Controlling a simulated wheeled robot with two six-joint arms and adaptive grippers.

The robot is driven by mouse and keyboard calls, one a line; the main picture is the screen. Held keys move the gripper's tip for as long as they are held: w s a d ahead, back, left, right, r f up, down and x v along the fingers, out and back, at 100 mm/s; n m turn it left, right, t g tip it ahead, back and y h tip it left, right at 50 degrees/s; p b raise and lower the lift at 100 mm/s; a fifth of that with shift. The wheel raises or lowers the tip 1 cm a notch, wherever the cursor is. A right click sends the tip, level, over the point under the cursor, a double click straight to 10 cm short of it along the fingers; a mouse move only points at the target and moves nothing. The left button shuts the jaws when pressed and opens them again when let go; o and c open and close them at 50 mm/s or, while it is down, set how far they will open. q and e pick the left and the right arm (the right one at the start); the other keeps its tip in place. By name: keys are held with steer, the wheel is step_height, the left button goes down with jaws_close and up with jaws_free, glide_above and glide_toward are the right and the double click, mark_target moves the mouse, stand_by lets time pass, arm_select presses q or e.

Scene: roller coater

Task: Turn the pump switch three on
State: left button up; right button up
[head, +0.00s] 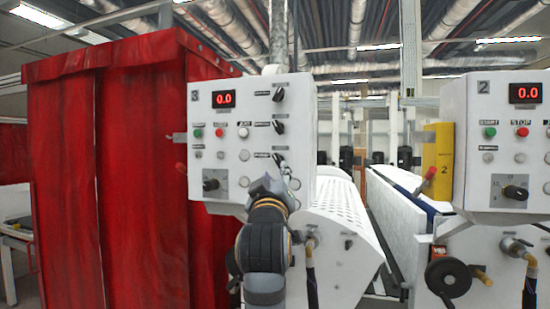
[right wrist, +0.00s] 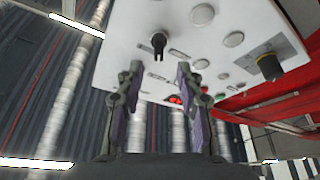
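The control panel marked 3 (head: 215,140) is white, with a red 0.0 display, buttons and a right-hand column of black rotary switches. The upper switch (head: 279,94) and middle switch (head: 279,127) show clearly. The lowest one is largely hidden by my right gripper (head: 281,172), which is in front of the panel's lower right. Labels are too small to read, so I cannot tell which is the pump switch. In the right wrist view, my right gripper (right wrist: 158,82) is open and empty, its fingers pointing at a black switch (right wrist: 158,43) beyond their tips. My left gripper is not in view.
A second panel marked 2 (head: 465,150) stands at the right. A red curtain (head: 130,180) fills the left. A black handwheel (head: 448,278) sits at lower right.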

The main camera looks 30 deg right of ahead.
mark_target(278, 162)
steer(key=p+x, duration=0.3)
steer(key=x, duration=0.4)
steer(key=shift+s+d+r, duration=0.1)
steer(key=shift+s, duration=0.1)
steer(key=shift+w+d+p, duration=0.15)
steer(key=shift+w+p, duration=0.15)
steer(key=shift+w, duration=0.1)
steer(key=shift+c, duration=0.4)
jaws_close()
